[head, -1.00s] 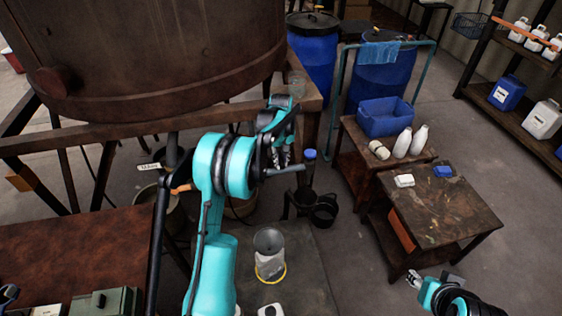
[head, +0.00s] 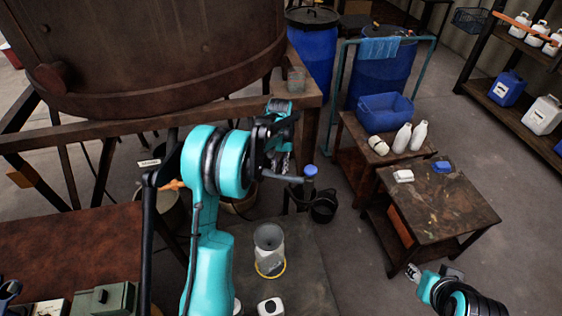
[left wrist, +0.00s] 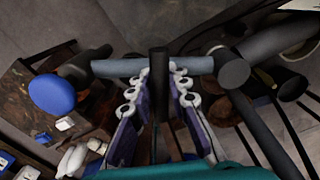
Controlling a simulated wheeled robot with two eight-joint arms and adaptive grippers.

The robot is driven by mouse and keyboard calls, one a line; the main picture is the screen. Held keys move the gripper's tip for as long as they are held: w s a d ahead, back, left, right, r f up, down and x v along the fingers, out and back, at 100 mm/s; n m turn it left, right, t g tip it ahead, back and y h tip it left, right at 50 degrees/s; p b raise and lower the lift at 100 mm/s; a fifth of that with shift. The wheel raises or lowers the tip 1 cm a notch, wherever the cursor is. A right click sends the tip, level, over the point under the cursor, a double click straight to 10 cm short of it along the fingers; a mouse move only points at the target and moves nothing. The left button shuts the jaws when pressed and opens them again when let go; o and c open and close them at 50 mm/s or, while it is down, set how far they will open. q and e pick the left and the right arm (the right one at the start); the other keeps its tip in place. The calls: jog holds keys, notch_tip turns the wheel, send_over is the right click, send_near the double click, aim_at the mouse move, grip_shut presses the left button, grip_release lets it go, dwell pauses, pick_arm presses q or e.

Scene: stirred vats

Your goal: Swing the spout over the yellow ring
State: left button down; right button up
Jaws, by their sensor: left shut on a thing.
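The spout (head: 283,178) is a grey pipe with a blue-capped dark end, held above the floor in the middle of the head view. It crosses the left wrist view (left wrist: 125,68), its blue cap (left wrist: 52,95) at the left. My left gripper (head: 280,160) is shut on a dark upright bar at the spout; the fingers hide part of the join. The yellow ring (head: 271,278) lies on a dark mat, around the base of a clear jar with a grey top. The spout's blue end is beyond the ring and to its right. My right gripper (head: 412,273) is far from both, its jaws too small to judge.
A big rusty vat (head: 150,55) on a wooden frame fills the upper left. A black bucket (head: 324,210) stands beyond the ring. A white container (head: 270,306) stands nearer than the ring. A worktable (head: 440,205) stands right; the floor between is clear.

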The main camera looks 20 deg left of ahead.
pick_arm(q)
jog(key=s+m, duration=0.2)
jog(key=m, duration=0.1)
jog(key=shift+s, duration=0.25)
jog(key=s+a+m, duration=0.3)
jog(key=s+m, duration=0.3)
jog(key=m, duration=0.3)
jog(key=shift+a, duration=0.3)
jog(key=c, duration=1.5)
grip_release()
jog(key=shift+a, duration=0.1)
jog(key=shift+o, duration=0.2)
